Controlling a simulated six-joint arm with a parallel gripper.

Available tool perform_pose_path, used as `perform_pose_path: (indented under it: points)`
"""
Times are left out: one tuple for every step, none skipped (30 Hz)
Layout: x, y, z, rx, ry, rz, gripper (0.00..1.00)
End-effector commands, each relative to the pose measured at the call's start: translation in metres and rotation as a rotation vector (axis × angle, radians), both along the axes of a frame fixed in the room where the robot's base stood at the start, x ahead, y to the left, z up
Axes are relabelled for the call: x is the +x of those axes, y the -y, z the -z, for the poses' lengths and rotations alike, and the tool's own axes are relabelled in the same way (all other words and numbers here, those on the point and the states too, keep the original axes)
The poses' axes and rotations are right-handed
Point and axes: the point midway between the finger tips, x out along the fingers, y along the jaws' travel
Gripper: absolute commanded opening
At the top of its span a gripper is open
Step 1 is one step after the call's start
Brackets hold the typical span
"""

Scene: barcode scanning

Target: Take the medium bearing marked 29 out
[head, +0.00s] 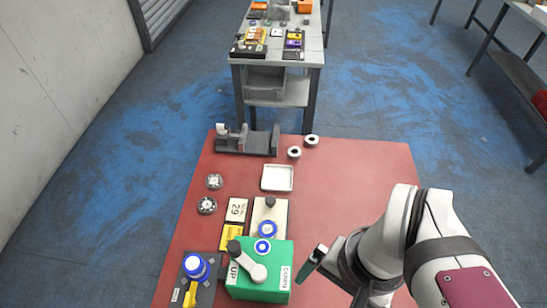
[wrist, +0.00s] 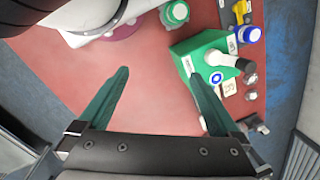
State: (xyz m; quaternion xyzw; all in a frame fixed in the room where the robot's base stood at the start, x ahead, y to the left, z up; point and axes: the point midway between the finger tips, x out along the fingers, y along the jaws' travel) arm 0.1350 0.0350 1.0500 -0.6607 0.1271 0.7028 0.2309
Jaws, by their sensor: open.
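A card marked 29 (head: 237,209) lies on the red table, left of a beige fixture (head: 281,215) with a black knob and a blue ring. Left of the card lie two round metallic bearings, a nearer one (head: 206,205) and a farther one (head: 214,181). I cannot read any marking on them. A green box (head: 283,255) with a lever and white labels stands in front of the fixture. My gripper (head: 317,256) is right of the box; in the wrist view its green fingers (wrist: 157,73) are spread apart with nothing between them.
A dark block with a blue-ringed white cylinder (head: 196,266) stands at front left, near a yellow card (head: 230,237). A white tray (head: 277,179), a grey fixture (head: 247,142) and two white rings (head: 303,146) are farther back. The table's right side (head: 350,180) is clear.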

Motion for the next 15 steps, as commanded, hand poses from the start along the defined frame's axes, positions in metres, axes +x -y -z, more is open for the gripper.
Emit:
perform_pose_path:
  points:
    - [0.015, -0.003, -0.003, -0.004, -0.015, 0.049, 0.99]
    - [0.03, -0.006, -0.005, -0.009, -0.026, 0.104, 0.99]
    - [0.054, -0.013, -0.007, -0.016, -0.044, 0.198, 0.99]
    - [0.075, -0.02, -0.007, -0.023, -0.058, 0.277, 0.99]
    - [0.095, -0.028, -0.005, -0.03, -0.068, 0.354, 0.99]
    - [0.12, -0.039, 0.0, -0.038, -0.081, 0.456, 0.99]
    - [0.136, -0.048, 0.005, -0.042, -0.089, 0.529, 0.99]
    - [0.152, -0.058, 0.011, -0.046, -0.098, 0.596, 0.99]
    - [0.169, -0.069, 0.018, -0.05, -0.106, 0.674, 0.99]
    - [0.179, -0.076, 0.024, -0.052, -0.11, 0.724, 0.99]
    - [0.187, -0.082, 0.029, -0.054, -0.114, 0.765, 0.99]
    - [0.194, -0.088, 0.034, -0.056, -0.118, 0.807, 0.99]
    - [0.198, -0.091, 0.038, -0.056, -0.12, 0.827, 0.99]
    - [0.2, -0.094, 0.042, -0.056, -0.121, 0.841, 0.99]
    - [0.201, -0.095, 0.05, -0.057, -0.124, 0.85, 0.99]
